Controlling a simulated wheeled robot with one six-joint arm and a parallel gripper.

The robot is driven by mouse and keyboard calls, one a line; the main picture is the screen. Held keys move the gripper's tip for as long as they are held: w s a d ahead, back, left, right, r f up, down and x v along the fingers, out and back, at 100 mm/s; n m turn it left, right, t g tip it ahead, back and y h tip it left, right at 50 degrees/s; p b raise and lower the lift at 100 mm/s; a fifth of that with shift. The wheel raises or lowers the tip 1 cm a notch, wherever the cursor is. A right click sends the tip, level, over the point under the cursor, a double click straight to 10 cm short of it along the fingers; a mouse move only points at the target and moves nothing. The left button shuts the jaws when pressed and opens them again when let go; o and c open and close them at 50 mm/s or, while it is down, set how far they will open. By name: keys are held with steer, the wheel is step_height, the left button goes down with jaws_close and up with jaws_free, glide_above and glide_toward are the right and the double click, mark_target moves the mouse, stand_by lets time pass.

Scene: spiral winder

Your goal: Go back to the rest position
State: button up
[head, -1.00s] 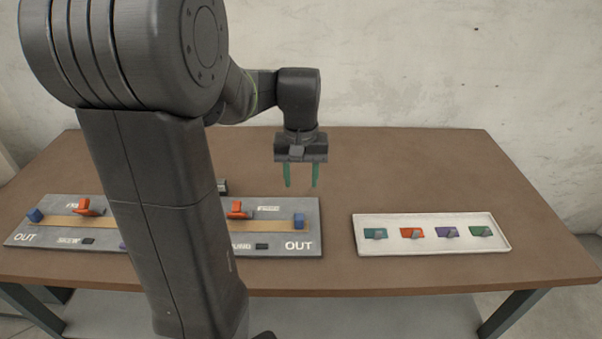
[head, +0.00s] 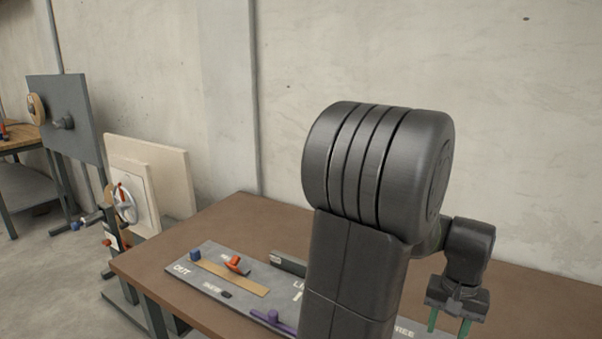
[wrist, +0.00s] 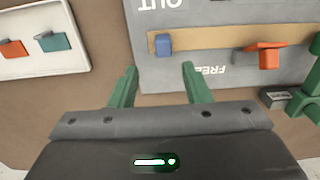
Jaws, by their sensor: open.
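My gripper (head: 449,326) hangs at the lower right of the head view, over the brown table. Its green fingers are apart with nothing between them. In the wrist view my gripper (wrist: 158,80) also shows open and empty, pointing toward the edge of a grey board (wrist: 215,75). My own arm hides the middle of the board in the head view.
The grey board (head: 190,279) carries a blue block (head: 195,255), a red-orange piece (head: 236,265) and a purple piece (head: 272,320). A white tray (wrist: 45,72) holds coloured tabs. A winder with a handwheel (head: 124,204) stands left of the table (head: 240,215).

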step_height(320, 180, down, 9)
steer(key=shift+f+b, duration=0.1)
steer(key=shift+b, duration=0.2)
steer(key=shift+w+a, duration=0.15)
steer(key=shift+a, duration=0.1)
steer(key=shift+r, duration=0.2)
